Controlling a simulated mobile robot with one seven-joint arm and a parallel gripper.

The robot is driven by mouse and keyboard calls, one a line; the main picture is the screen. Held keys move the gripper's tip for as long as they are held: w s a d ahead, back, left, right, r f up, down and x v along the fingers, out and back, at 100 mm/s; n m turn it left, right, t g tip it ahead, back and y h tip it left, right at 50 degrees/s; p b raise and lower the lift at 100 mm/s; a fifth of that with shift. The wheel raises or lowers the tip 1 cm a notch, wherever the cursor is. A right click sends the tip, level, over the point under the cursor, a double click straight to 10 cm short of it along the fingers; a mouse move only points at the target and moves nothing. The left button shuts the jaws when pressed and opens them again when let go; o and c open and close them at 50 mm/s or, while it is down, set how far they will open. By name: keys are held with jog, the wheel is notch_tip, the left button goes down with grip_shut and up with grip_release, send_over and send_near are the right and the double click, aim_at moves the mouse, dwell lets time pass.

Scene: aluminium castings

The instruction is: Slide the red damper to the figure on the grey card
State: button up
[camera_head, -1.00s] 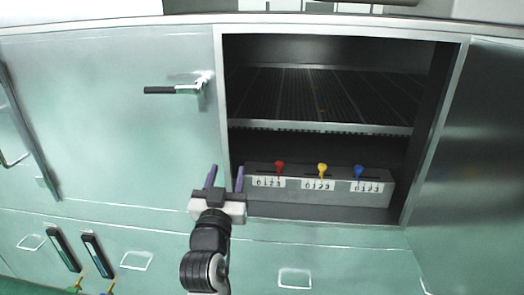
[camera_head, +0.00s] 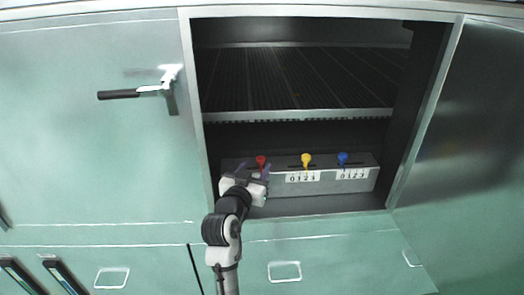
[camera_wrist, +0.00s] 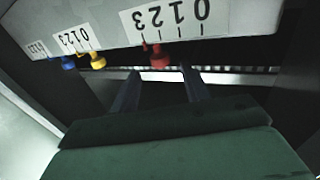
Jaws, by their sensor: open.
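The red damper (camera_head: 261,160) is a small red knob on the left of a grey slider box (camera_head: 325,194) inside the open cabinet. In the wrist view the red damper (camera_wrist: 157,56) stands near the 2 and 3 of its white 0-to-3 scale (camera_wrist: 170,17), which appears upside down. The exact mark is unclear. My gripper (camera_head: 253,171) is open in front of the box's left end and hides that scale in the head view. In the wrist view my gripper's fingers (camera_wrist: 159,76) lie apart, either side of the red damper's line, with nothing held. I see no grey card.
A yellow damper (camera_head: 306,160) and a blue damper (camera_head: 342,158) stand to the right on the same box. A wire shelf (camera_head: 300,115) hangs above. The cabinet's left frame (camera_head: 196,110) is close to my arm. An open door (camera_head: 470,130) stands at right.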

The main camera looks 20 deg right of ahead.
jog(key=p+x, duration=0.1)
jog(key=x, duration=0.6)
jog(key=shift+p, duration=0.3)
jog(key=shift+w+a, duration=0.1)
jog(key=shift+a, duration=0.05)
grip_shut()
